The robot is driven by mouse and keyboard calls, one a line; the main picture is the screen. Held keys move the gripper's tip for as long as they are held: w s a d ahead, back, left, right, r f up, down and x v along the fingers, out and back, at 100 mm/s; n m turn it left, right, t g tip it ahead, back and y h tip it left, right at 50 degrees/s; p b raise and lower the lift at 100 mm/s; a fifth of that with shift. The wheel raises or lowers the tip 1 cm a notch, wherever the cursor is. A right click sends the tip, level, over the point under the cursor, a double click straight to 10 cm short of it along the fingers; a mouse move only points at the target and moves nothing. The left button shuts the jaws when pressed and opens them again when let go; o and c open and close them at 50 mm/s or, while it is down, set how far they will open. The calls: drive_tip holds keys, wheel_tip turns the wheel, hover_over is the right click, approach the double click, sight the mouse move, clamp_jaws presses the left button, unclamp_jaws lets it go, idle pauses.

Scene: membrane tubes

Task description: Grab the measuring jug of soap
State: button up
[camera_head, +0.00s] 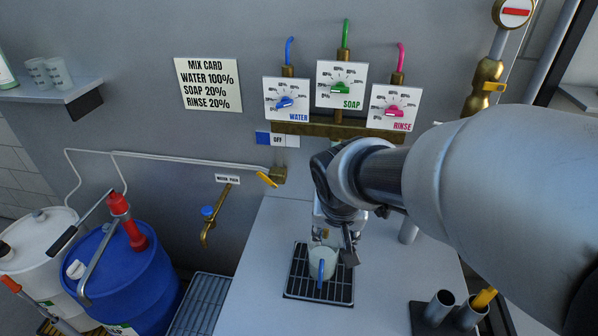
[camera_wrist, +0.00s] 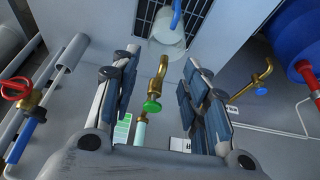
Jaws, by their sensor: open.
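The measuring jug (camera_head: 314,258) is a pale, see-through cup with a blue handle, upright on a black drain grate (camera_head: 290,285) on the counter. Its handle faces the front in the head view. In the wrist view the jug (camera_wrist: 166,40) is beyond the fingertips at the top, with its handle at the top edge. My gripper (camera_head: 337,243) is open and empty, just above and behind the jug in the head view. In the wrist view the two fingers of my gripper (camera_wrist: 160,57) are spread wide. The jug's contents are hard to make out.
A brass tap with a green knob (camera_wrist: 152,105) shows between my fingers in the wrist view. Dials for water, soap (camera_head: 342,85) and rinse are on the wall. Metal cups (camera_head: 440,305) stand at front right; a blue drum (camera_head: 125,280) stands left. Counter left of the grate is clear.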

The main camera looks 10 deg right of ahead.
sight(322, 264)
drive_tip(key=o, duration=0.4)
drive_tip(key=w+f, duration=0.1)
drive_tip(key=w+a+f, duration=0.1)
drive_tip(key=w+f, duration=0.1)
drive_tip(key=shift+w, duration=0.1)
drive_tip(key=o, duration=0.8)
drive_tip(key=b+x, duration=0.3)
drive_tip(key=x, duration=0.8)
drive_tip(key=b+x, duration=0.2)
drive_tip(key=x, duration=0.4)
drive_tip(key=shift+f, duration=0.15)
